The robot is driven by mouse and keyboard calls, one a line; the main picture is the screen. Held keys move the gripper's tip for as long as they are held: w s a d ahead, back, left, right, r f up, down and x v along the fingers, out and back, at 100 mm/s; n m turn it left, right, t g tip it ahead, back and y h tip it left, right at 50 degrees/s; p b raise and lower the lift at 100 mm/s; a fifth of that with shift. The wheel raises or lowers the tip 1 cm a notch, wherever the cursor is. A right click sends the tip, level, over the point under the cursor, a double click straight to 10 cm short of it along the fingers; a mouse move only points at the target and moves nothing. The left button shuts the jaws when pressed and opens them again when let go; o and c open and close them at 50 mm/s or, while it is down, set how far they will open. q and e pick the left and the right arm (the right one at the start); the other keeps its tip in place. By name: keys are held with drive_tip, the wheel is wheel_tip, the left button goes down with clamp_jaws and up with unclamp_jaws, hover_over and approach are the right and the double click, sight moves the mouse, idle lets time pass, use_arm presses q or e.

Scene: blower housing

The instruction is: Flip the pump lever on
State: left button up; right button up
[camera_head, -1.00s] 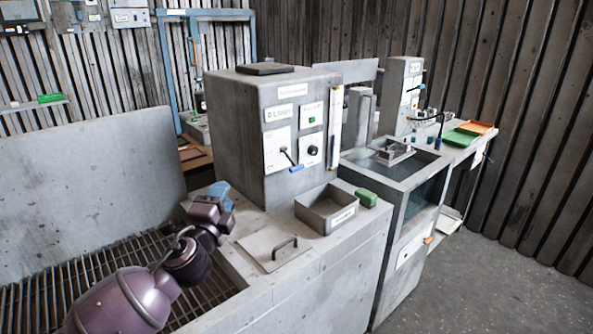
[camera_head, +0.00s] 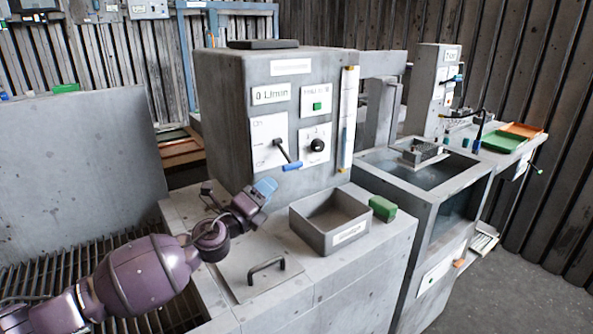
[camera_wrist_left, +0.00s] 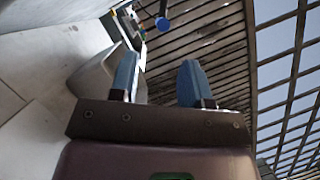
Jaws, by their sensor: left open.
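The pump lever (camera_head: 291,167) is on the front of a grey control box. It has a dark shaft and a blue grip, and it slants down and to the right. It comes from a white plate (camera_head: 268,140) with "On" near its top. My left gripper (camera_head: 266,187) has blue fingers and is below and left of the lever's grip, apart from it. In the left wrist view its fingers (camera_wrist_left: 158,82) are spread, with nothing between them. A round blue end (camera_wrist_left: 163,24), apparently the lever's grip, shows beyond them. My right gripper is not in view.
The box (camera_head: 223,110) also carries a "0 L/min" display (camera_head: 271,94), a green button (camera_head: 317,106) and a black knob (camera_head: 317,145). Below stand an open grey bin (camera_head: 345,240), a green block (camera_head: 383,208) and a hatch with a handle (camera_head: 267,266). A water tank (camera_head: 430,190) is to the right.

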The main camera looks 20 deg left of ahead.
sight(291, 163)
use_arm(q)
drive_tip(key=x, duration=1)
drive_tip(key=shift+w+d+r+b, duration=0.15)
drive_tip(key=shift+r+b, duration=0.1)
drive_tip(key=shift+b, duration=0.15)
clamp_jaws()
